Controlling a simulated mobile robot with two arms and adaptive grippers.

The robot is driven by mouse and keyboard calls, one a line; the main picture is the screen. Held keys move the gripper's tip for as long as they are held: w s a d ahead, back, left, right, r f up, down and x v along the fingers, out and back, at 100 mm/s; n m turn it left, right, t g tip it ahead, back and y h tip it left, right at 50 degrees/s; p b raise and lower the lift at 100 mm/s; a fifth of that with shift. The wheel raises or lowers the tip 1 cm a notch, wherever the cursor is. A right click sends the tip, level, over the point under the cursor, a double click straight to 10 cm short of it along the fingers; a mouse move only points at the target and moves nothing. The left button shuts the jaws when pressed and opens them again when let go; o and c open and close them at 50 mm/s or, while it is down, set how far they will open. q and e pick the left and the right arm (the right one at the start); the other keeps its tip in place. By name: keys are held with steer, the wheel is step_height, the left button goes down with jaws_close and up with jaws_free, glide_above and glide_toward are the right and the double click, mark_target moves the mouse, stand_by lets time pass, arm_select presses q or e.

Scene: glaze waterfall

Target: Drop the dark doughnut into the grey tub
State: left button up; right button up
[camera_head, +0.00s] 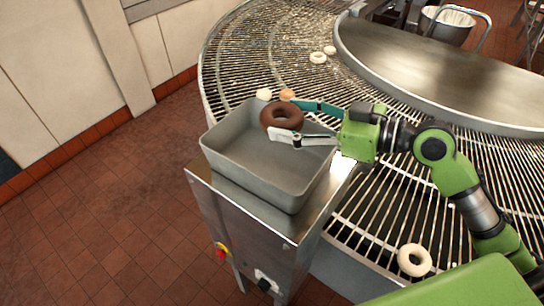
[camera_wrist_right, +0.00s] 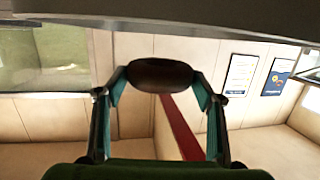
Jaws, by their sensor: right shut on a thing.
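The dark doughnut (camera_head: 282,114) is brown and held by my right gripper (camera_head: 285,121) over the far part of the grey tub. The right gripper is shut on it, a finger on either side. In the right wrist view the doughnut (camera_wrist_right: 160,74) sits edge-on between the two fingertips (camera_wrist_right: 160,78). The grey tub (camera_head: 252,178) is a rectangular metal pan on a steel stand, and its visible floor is bare. How high the doughnut is above the tub floor is hard to tell. My left gripper is not in view.
A curved wire conveyor (camera_head: 238,62) runs behind and right of the tub. A pale round piece (camera_head: 264,94) and an orange one (camera_head: 287,95) show beyond the tub's far rim.

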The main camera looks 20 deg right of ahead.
step_height(320, 180, down, 4)
steer(key=shift+w+a+f+b, duration=0.1)
steer(key=shift+b, duration=1.05)
steer(key=o, duration=1.2)
steer(key=v, duration=1.2)
